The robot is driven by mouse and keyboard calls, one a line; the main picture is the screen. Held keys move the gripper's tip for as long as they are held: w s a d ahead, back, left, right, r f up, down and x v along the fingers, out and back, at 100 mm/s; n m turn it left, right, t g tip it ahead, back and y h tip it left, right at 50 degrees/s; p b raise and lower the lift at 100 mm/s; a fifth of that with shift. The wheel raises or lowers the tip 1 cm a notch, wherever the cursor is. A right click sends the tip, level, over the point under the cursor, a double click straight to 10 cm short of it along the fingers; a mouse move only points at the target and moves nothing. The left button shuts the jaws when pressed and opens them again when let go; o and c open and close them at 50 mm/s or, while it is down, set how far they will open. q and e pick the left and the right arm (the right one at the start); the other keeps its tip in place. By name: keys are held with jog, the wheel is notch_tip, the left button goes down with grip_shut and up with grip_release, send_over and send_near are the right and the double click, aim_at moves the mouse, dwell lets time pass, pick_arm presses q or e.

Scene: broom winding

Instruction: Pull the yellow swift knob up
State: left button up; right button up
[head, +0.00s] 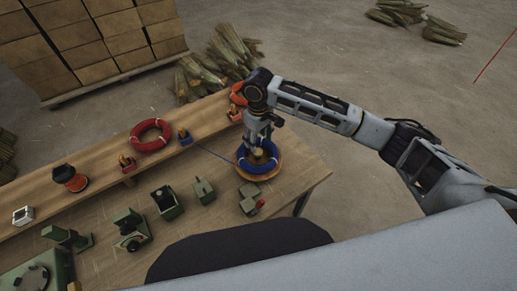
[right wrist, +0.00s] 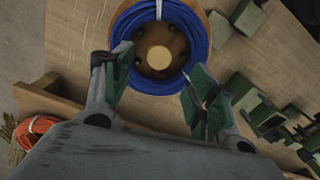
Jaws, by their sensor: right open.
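The swift (head: 279,166) is a round wooden disc near the right end of the table, and a blue coil (head: 243,163) lies around its middle. In the right wrist view the pale yellow knob (right wrist: 158,58) is a round top at the centre of the coil (right wrist: 204,38). My right gripper (head: 259,143) points down over the swift. In the right wrist view its fingers (right wrist: 160,78) are open, one on each side below the knob in the picture, with nothing between them. Contact with the knob cannot be told. My left gripper is not in view.
Several green fixtures (head: 130,230) stand on the table (head: 292,187) left of the swift. A raised wooden shelf (head: 100,187) behind carries a red coil (head: 151,134) and small orange-based parts. A thin dark line runs from the shelf toward the swift. Stacked boxes (head: 110,45) stand beyond.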

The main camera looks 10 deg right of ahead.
aim_at(259, 152)
jog(key=shift+f, duration=3.3)
grip_shut()
